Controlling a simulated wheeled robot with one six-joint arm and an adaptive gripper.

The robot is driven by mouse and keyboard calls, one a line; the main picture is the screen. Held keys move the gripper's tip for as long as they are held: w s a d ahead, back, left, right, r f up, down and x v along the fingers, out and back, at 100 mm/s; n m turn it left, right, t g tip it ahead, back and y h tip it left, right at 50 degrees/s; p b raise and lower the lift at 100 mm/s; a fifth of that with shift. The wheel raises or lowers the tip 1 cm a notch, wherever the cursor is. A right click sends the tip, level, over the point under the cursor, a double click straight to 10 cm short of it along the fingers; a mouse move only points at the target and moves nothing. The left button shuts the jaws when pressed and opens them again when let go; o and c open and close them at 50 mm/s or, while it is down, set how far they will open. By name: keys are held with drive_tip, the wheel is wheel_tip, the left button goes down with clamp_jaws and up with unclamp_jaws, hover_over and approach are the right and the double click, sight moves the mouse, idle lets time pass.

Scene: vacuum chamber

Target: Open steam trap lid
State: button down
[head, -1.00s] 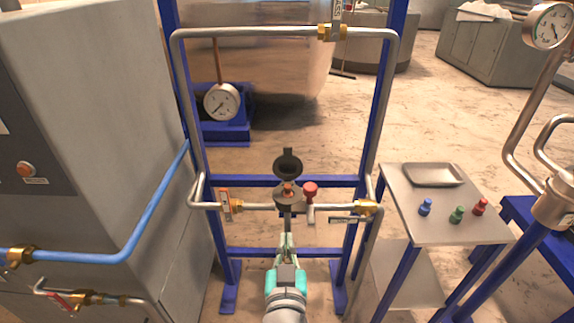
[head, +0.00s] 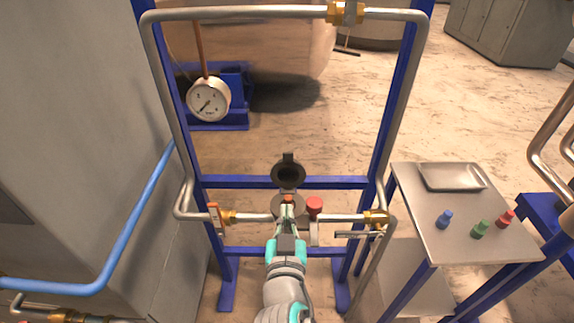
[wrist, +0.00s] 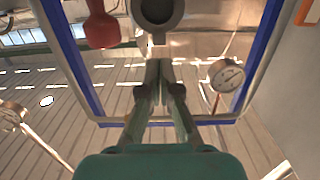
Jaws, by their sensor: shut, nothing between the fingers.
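The steam trap body (head: 277,206) sits mid-pipe on the blue frame. Its round dark lid (head: 288,174) stands raised behind the body, tilted up and open, with a small tab on top. My gripper (head: 288,203) is shut and empty. In the head view it overlaps the trap body and hides part of it; contact cannot be told. In the wrist view my gripper's closed fingertips (wrist: 160,64) lie just below a round, dark-centred part of the trap (wrist: 157,12), probably the lid. A red knob (head: 314,205) is right of the trap.
An orange-handled valve (head: 214,216) is on the pipe at left, and a lever valve (head: 372,220) at right. A side table (head: 440,210) holds a tray and coloured knobs. A grey cabinet (head: 70,120) stands left. A pressure gauge (head: 208,100) is behind the frame.

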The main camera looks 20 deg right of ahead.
sight(287, 164)
drive_tip(key=x, duration=1.4)
drive_tip(key=shift+r+x, duration=0.2)
drive_tip(key=shift+x, duration=0.7)
drive_tip(key=shift+s, duration=0.15)
